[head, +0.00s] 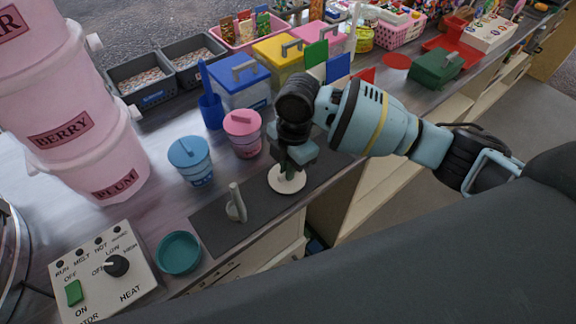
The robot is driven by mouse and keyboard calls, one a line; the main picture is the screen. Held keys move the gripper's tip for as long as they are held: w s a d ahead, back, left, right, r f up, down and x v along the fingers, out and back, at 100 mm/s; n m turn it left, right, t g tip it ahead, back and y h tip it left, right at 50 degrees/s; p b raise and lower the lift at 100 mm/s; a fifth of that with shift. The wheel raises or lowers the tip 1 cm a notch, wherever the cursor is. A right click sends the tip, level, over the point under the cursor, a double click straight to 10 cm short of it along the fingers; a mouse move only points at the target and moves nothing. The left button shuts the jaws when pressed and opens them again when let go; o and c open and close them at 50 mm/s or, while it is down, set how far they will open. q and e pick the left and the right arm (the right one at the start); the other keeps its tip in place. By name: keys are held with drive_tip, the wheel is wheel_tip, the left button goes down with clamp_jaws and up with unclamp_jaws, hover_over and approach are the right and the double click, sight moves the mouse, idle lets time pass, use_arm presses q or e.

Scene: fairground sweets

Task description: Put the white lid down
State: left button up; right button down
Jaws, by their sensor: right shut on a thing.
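The white lid (287,186) is a flat round disc at the right part of a dark mat (262,206). My right gripper (289,170) points down over its middle and is shut on it. The fingers hide the lid's grip. The lid looks level and is at or just above the mat; I cannot tell whether it touches. My left gripper is not in view.
A pale upright-handled piece (236,205) stands on the mat to the left. A blue lidded tub (191,163) and a pink lidded tub (243,136) stand behind. A teal dish (179,253) and a control box (105,280) are at front left.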

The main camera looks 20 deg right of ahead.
drive_tip(key=shift+f, duration=0.15)
drive_tip(key=c, duration=1.5)
unclamp_jaws()
drive_tip(key=r, duration=0.4)
drive_tip(key=d+r, duration=0.1)
drive_tip(key=r, duration=0.3)
drive_tip(key=r+p, duration=0.1)
drive_tip(key=r, duration=0.3)
drive_tip(key=shift+w+d+r, duration=0.15)
drive_tip(key=shift+w, duration=0.1)
